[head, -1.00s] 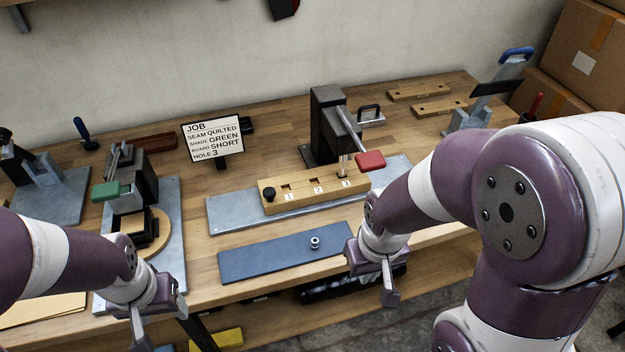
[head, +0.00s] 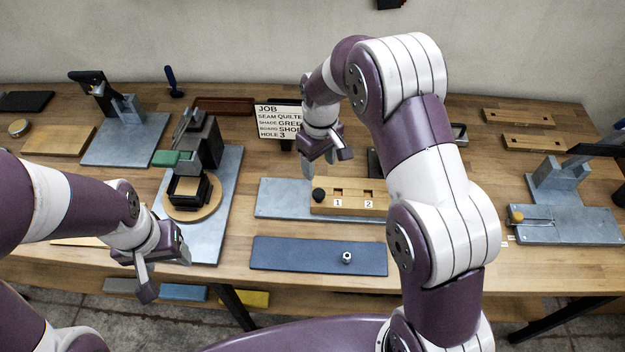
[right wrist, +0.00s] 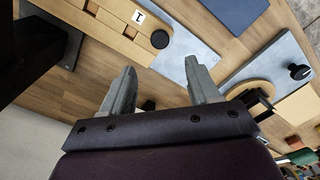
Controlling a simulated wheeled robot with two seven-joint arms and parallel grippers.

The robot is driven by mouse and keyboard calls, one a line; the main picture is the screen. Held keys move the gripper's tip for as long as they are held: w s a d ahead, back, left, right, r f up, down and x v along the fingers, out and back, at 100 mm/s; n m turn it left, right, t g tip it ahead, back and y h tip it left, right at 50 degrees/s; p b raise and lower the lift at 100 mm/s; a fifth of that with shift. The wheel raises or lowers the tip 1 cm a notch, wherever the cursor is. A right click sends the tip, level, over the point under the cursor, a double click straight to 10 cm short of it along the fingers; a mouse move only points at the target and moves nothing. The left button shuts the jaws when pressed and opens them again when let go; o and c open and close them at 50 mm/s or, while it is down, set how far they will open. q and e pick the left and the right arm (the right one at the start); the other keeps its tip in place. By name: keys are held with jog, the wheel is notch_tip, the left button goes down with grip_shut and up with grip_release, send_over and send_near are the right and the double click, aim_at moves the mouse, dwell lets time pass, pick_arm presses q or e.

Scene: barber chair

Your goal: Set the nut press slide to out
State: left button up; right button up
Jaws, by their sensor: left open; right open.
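The nut press slide is a wooden bar (head: 350,203) with numbered square pockets and a round black knob (head: 319,195) at its left end. It lies on a grey metal plate (head: 280,199). Pockets 1 and 2 show; my right arm hides its right end and most of the press. In the right wrist view, the bar (right wrist: 92,18) and knob (right wrist: 160,39) lie beyond the fingertips. My right gripper (head: 325,161) is open and empty, above and behind the knob end, apart from it. My left gripper (head: 162,274) is open and empty at the bench's front edge, left.
A blue mat (head: 300,256) with a nut (head: 347,257) lies in front of the slide. The job sign (head: 277,121), naming hole 3, stands behind the right gripper. A green-handled press (head: 205,145) stands left. A grey clamp fixture (head: 558,185) stands right.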

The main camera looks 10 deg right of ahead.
aim_at(318, 192)
jog(key=f, duration=0.2)
jog(key=f+p, duration=0.1)
jog(key=f, duration=0.1)
jog(key=shift+s+a, duration=0.2)
jog(key=shift+s, duration=0.1)
jog(key=f, duration=0.2)
jog(key=f+p, duration=0.1)
jog(key=f, duration=0.2)
jog(key=shift+w+d+f, duration=0.3)
jog(key=shift+w, duration=0.1)
jog(key=shift+f, duration=0.4)
jog(key=shift+s+a+f, duration=0.15)
jog(key=shift+s, duration=0.05)
jog(key=shift+c, duration=0.3)
jog(key=shift+w, duration=0.1)
jog(key=c, duration=1)
grip_shut()
